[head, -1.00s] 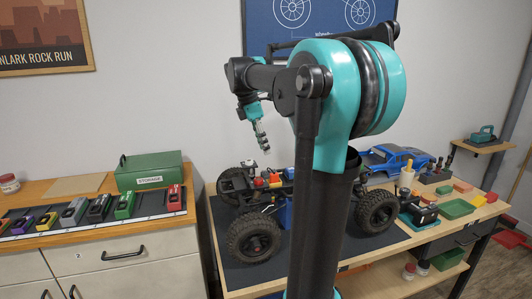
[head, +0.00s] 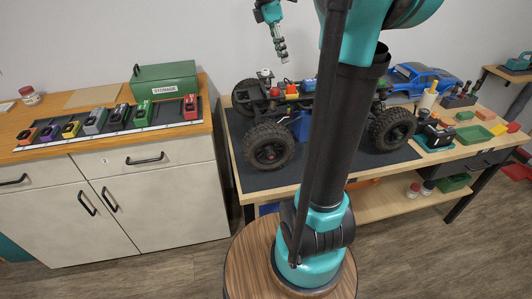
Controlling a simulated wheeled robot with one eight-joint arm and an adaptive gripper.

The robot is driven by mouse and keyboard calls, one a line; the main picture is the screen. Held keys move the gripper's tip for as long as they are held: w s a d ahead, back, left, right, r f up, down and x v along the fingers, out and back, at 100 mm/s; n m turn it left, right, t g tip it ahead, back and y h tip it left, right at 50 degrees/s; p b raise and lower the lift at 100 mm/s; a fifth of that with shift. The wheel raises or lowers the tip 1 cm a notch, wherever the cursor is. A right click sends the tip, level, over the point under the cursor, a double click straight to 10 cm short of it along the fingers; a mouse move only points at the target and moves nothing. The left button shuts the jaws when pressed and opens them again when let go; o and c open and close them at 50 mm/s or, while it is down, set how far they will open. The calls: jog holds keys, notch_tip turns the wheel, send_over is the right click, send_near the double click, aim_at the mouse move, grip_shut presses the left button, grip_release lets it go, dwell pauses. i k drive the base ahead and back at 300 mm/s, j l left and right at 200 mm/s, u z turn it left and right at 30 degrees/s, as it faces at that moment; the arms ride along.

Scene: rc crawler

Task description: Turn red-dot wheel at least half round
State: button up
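The RC crawler chassis (head: 290,96) stands on a dark mat on the workbench, partly hidden behind my own arm column. Its front-left wheel (head: 269,147) is a black knobbly tyre with a small red spot at the hub. Another wheel (head: 392,128) with a reddish hub shows right of my arm. A third wheel (head: 246,97) is at the back left. I cannot tell which wheel carries the red dot. My gripper (head: 282,54) hangs above the chassis's left part, apart from it and pointing down. Its fingers are too small to read.
A counter at left holds a green STORAGE box (head: 166,82) and a tray (head: 172,113) of several coloured blocks. A blue car body (head: 422,80), small tools and bins fill the workbench's right side.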

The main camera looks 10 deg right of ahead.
aim_at(264, 136)
jog(key=k+l+z, duration=0.25)
jog(key=k, duration=0.25)
jog(key=k+l+z, duration=0.1)
jog(key=k+z, duration=0.2)
jog(key=k, duration=0.2)
